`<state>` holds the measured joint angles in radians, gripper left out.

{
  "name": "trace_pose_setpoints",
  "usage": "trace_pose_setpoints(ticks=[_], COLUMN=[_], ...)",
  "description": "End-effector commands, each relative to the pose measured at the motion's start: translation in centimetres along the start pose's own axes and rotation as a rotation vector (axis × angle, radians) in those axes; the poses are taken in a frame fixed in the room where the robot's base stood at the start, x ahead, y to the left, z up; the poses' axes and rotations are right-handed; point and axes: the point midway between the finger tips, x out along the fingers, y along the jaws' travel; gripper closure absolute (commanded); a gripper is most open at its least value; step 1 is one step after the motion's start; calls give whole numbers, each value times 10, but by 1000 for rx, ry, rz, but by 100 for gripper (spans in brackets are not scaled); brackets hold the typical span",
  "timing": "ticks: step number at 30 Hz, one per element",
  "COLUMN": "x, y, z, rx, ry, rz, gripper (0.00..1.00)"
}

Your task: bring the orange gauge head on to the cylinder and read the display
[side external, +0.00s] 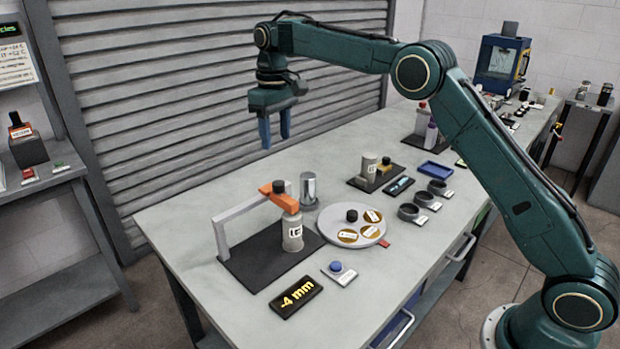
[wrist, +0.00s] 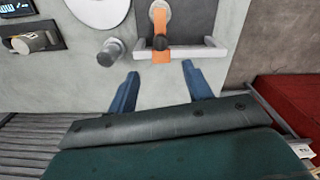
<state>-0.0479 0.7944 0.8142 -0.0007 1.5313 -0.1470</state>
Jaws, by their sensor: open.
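The orange gauge head (side external: 280,198), topped by a black knob (side external: 279,187), sits on a grey gantry frame (side external: 222,236) and reaches over a grey labelled cylinder (side external: 292,237). I cannot tell whether head and cylinder touch. In the wrist view the orange head (wrist: 161,27) and its knob lie ahead of my fingers, with part of the cylinder (wrist: 157,8) at the top edge. The black display (side external: 297,298) reads "-4 mm" in yellow. My gripper (side external: 276,141) is open and empty, with blue fingers pointing down above the bench behind the gantry; it also shows in the wrist view (wrist: 157,82).
A metal cylinder (side external: 308,190) stands right of the gantry. A round plate (side external: 333,231) with labelled discs is further right. A blue button (side external: 336,267) is beside the display. Dark rings (side external: 409,212) and a blue tray (side external: 435,171) lie right. The bench's back left is clear.

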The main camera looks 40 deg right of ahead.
Motion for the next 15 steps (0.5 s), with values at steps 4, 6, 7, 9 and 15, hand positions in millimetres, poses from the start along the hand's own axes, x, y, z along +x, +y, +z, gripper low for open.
trace_pose_setpoints(ticks=[4, 6, 7, 9, 15], x=[-11, -14, -15, -17, -17], y=[0, 0, 0, 0, 0], z=[0, 0, 0, 0, 0], rx=[0, 0, 0, 0, 0], ry=[1, 0, 0, 0, -1], rz=[0, 0, 0, 0, 0], gripper=[50, 50, 50, 50, 50])
